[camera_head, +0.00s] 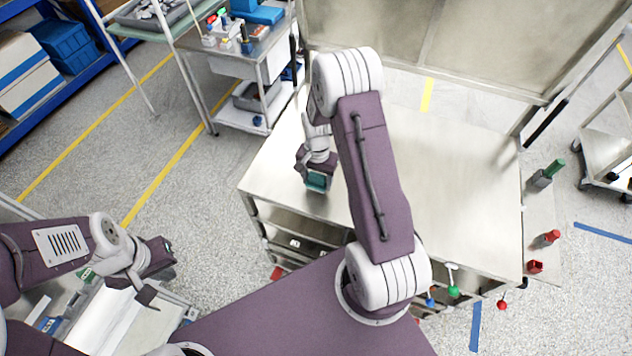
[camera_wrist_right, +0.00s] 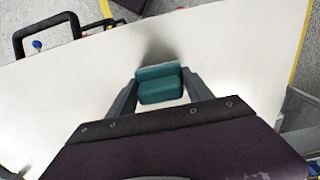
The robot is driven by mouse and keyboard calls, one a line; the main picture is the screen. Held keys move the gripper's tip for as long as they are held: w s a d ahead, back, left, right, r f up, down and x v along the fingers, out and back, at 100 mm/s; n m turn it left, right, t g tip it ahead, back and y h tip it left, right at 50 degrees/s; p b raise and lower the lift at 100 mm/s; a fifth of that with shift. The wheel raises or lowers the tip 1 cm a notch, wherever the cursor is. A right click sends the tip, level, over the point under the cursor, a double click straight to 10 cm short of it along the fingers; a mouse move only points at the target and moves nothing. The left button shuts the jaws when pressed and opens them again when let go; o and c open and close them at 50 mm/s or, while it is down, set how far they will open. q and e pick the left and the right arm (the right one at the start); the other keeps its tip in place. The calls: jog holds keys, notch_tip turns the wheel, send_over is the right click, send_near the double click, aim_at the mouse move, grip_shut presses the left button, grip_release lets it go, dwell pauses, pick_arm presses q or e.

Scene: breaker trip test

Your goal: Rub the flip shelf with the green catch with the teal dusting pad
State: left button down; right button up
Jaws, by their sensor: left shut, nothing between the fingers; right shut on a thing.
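My right gripper (camera_head: 317,174) is shut on the teal dusting pad (camera_head: 317,182), over the left part of a pale metal worktop (camera_head: 455,160). In the right wrist view the pad (camera_wrist_right: 160,88) sits between the fingers (camera_wrist_right: 160,100), with a shadow on the pale surface beside it. I cannot tell whether it touches. A green ball (camera_head: 453,291) on a short rod hangs at the worktop's front edge. Which surface is the flip shelf with the green catch is not clear. My left gripper (camera_head: 158,287) is shut and empty at the lower left, away from the worktop.
Blue (camera_head: 430,301) and red (camera_head: 502,305) balls also hang at the front edge. Green-topped (camera_head: 553,169) and red (camera_head: 551,237) pieces stand along the right side. An upright panel (camera_head: 480,45) closes the back. A loaded cart (camera_head: 265,65) stands at the back left.

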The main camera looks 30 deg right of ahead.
aim_at(317, 175)
jog(key=shift+d+r+p, duration=0.1)
jog(key=shift+r+p, duration=0.2)
jog(key=shift+r, duration=0.3)
jog(key=r+p, duration=0.2)
jog(key=r, duration=0.1)
jog(key=shift+s+a+r, duration=0.15)
jog(key=shift+a+r, duration=0.05)
jog(key=shift+a, duration=0.2)
jog(key=shift+r+p, duration=0.2)
jog(key=shift+p, duration=0.2)
jog(key=shift+d, duration=0.2)
